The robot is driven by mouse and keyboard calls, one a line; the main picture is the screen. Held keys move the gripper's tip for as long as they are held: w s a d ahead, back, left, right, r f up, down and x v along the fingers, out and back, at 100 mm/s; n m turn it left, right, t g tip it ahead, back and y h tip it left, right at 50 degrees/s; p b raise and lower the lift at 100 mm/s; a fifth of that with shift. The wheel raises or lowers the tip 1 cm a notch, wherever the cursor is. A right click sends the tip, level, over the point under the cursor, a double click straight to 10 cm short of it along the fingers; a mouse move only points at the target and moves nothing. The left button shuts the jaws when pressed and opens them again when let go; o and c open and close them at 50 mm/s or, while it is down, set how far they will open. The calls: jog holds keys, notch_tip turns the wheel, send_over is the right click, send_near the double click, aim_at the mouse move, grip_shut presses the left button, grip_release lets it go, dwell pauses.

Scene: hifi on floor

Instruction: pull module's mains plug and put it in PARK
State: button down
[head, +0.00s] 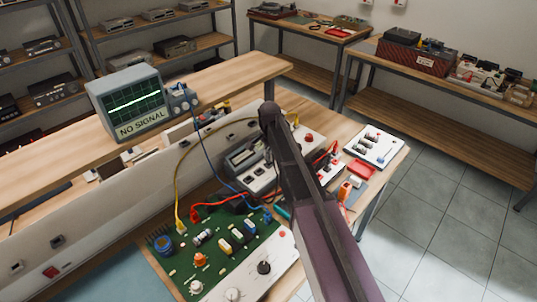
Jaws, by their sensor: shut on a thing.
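A green circuit board module (215,250) with capacitors, coils and a white front strip with knobs lies on the bench. Yellow, red and blue leads run to it. A grey unit with a pale front (262,178) stands behind it, partly hidden by my arm. A black shape (240,203) lies between the board and that unit; I cannot tell what it is. I cannot make out the mains plug or any PARK label. My dark arm crosses the middle of the head view, and my gripper is not visible, so what it holds is hidden.
An oscilloscope reading NO SIGNAL (127,101) stands on the raised shelf (215,85). Side tables (440,115) stand behind. The tiled floor (450,225) at right is clear.

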jog(key=shift+f+b, duration=0.65)
dwell(0.9)
dwell(0.4)
jog(key=shift+c, duration=2.3)
grip_release()
jog(key=shift+r, duration=0.15)
jog(key=shift+r+p, duration=2.4)
jog(key=shift+p, duration=0.15)
